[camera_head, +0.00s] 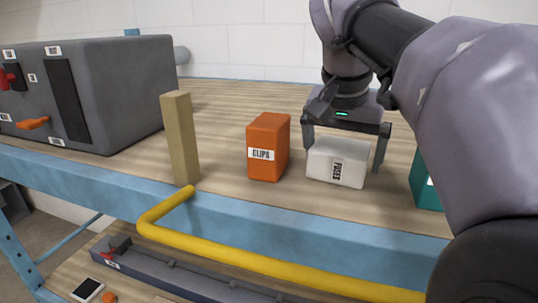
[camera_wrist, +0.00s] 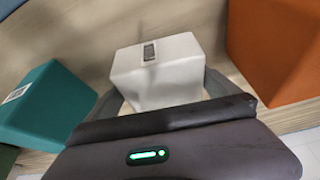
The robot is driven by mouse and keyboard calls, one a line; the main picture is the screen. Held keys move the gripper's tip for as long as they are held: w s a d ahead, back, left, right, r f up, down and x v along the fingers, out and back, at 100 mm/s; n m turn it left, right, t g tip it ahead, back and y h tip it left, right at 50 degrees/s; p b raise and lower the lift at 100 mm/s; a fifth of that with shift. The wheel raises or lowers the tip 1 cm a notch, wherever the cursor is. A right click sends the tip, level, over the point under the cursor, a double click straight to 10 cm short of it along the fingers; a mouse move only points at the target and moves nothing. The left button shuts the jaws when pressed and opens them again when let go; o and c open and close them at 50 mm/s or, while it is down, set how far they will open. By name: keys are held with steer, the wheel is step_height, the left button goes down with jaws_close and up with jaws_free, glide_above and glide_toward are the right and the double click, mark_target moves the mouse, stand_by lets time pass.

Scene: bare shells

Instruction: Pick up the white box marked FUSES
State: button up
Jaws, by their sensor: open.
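The white box (camera_head: 337,163) marked FUSES sits on the wooden bench top near its front edge. My gripper (camera_head: 343,158) is over it with the jaws open, one finger at the box's left side and one at its right. In the wrist view the white box (camera_wrist: 158,72) lies just ahead of the gripper body, with its dark label facing up in the picture.
An orange box (camera_head: 268,147) marked CLIPS stands left of the white box. A teal box (camera_head: 426,183) stands to the right, partly behind my arm. A wooden block (camera_head: 179,138) and a grey machine (camera_head: 95,90) stand further left. A yellow rail (camera_head: 250,250) runs along the blue front edge.

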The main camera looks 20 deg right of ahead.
steer(key=shift+a, duration=0.2)
steer(key=c, duration=0.9)
steer(key=shift+d, duration=0.1)
steer(key=c, duration=0.6)
steer(key=shift+r, duration=0.15)
